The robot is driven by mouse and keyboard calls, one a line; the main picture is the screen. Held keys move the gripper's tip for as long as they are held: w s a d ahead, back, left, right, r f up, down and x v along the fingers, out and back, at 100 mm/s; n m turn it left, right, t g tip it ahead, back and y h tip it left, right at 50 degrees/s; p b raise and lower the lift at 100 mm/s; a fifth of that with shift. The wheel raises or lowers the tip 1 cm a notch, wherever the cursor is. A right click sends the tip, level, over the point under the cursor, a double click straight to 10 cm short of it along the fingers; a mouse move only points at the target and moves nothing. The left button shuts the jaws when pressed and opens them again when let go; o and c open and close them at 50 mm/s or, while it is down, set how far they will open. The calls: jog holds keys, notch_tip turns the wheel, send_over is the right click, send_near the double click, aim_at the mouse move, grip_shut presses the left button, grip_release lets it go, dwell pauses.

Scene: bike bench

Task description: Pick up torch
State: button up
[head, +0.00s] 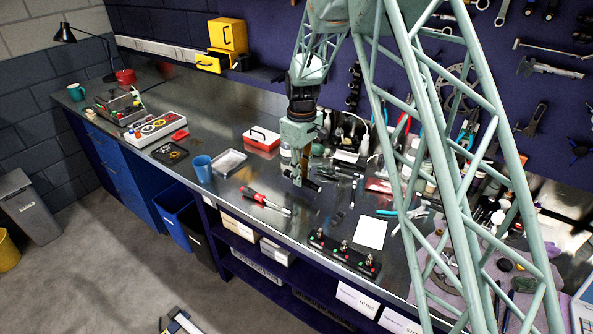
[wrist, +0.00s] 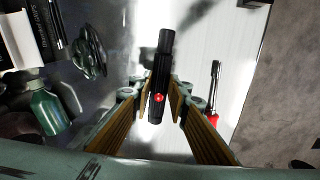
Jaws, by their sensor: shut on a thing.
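The torch is a black cylinder with a red button, seen in the wrist view (wrist: 161,75). It lies lengthwise between the two finger pads of my gripper (wrist: 160,104), which is shut on it. In the head view my gripper (head: 299,178) points down over the bench, and the dark torch (head: 308,184) shows at its fingertips. I cannot tell whether the torch is clear of the bench top.
A blue cup (head: 202,168), a metal tray (head: 230,163) and a red-and-white box (head: 262,138) stand farther left. A white sheet (head: 370,233) lies right. Bottles and tools crowd the back.

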jog(key=shift+s+d+r, duration=0.1)
jog(key=shift+s+d, duration=0.35)
jog(key=shift+s, duration=0.6)
jog(key=shift+s+d+r, duration=0.1)
jog(key=shift+s+d, duration=0.35)
jog(key=shift+s, duration=0.6)
jog(key=shift+s+d+r, duration=0.1)
jog(key=shift+s+d, duration=0.35)
jog(key=shift+s, duration=0.6)
